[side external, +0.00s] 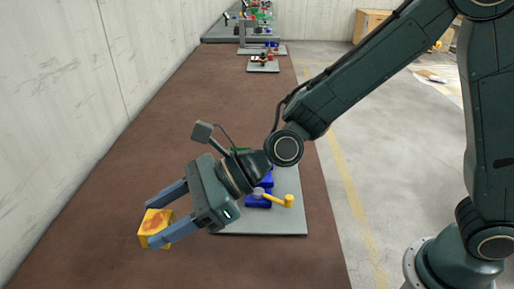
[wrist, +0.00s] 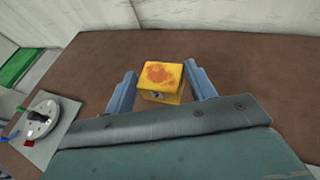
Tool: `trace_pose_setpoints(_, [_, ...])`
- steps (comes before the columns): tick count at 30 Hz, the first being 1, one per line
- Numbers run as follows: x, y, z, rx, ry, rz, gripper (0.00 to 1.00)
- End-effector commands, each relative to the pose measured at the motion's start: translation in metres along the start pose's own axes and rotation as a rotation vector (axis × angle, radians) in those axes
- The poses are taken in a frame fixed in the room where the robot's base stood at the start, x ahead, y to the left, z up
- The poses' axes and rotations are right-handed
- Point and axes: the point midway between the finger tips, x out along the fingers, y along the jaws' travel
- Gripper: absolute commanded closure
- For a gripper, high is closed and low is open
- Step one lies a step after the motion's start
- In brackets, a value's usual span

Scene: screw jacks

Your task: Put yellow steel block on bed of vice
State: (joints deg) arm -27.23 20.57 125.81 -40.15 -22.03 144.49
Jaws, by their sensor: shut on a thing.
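The yellow steel block (side external: 155,225) is a small cube with rusty orange patches. My gripper (side external: 163,219) is shut on it, one blue-grey finger on each side. The wrist view shows the block (wrist: 160,80) between the fingertips (wrist: 160,88), with a dark round mark on its near face. The block is over the brown table, left of the vice; its height is hard to judge. The blue vice (side external: 258,200), with a yellow handle (side external: 286,200), is on a grey plate (side external: 262,225). My wrist hides much of the vice, and its bed does not show clearly.
The brown table (side external: 190,110) runs along a pale wall (side external: 60,100) at the left. Further grey plates with small devices (side external: 263,62) stand at the far end. In the wrist view, a plate with a round metal disc (wrist: 40,118) is at the left. Table around the block is clear.

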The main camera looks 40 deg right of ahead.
Motion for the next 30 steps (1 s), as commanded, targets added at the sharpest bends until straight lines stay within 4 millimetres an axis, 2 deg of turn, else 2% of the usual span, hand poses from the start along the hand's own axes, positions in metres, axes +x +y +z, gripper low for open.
trace_pose_setpoints(4, [-0.002,0.000,0.006,-0.002,-0.004,0.000,0.90])
trace_pose_setpoints(23, [-0.003,-0.001,0.006,-0.001,-0.004,-0.002,0.90])
trace_pose_setpoints(30, [-0.010,-0.018,0.000,0.016,-0.005,-0.040,0.90])
